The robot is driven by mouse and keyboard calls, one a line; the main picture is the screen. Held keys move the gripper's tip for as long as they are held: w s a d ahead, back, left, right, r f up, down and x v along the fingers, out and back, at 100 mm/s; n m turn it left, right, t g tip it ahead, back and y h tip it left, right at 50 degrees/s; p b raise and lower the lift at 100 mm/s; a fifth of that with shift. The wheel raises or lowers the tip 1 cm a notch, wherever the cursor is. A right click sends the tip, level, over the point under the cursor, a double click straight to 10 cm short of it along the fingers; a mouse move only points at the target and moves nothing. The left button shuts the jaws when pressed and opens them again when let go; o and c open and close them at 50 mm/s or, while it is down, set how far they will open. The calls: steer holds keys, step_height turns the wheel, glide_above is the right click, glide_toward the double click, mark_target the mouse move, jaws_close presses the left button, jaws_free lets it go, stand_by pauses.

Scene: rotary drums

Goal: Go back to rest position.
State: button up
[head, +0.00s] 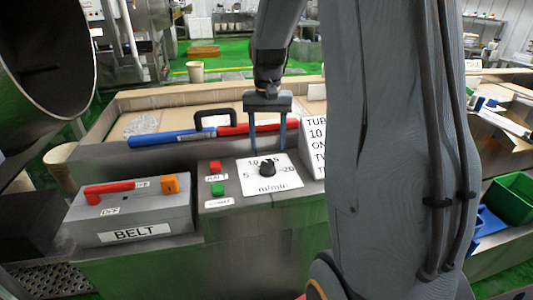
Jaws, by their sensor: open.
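My gripper (268,145) hangs pointing down from my arm in the middle of the head view. Its two blue-grey fingers are apart, with nothing seen between them except the background. The fingertips are just above or behind the black knob (267,168) on the white speed dial marked m/min (270,186). I cannot tell whether they touch the dial panel.
A grey BELT box (130,220) with a red lever (110,187) stands at left. Red (215,167) and green (217,188) buttons sit beside the dial. A large drum (45,60) fills the upper left. A green bin (512,198) is at right.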

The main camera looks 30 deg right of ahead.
steer(key=shift+r, duration=0.45)
steer(key=s+a+f, duration=0.1)
steer(key=a, duration=0.1)
steer(key=s+a+f+n, duration=0.1)
steer(key=s+a, duration=0.1)
steer(key=a, duration=0.1)
steer(key=s+a+f+n+b, duration=0.1)
steer(key=s+a, duration=0.1)
steer(key=shift+s+a+f+t, duration=0.1)
steer(key=shift+a+t, duration=0.1)
steer(key=shift+t, duration=0.1)
steer(key=s+a+f+n, duration=0.4)
steer(key=s+a, duration=0.4)
steer(key=s, duration=0.2)
steer(key=shift+f+t+b, duration=0.25)
steer(key=shift+t+b, duration=0.15)
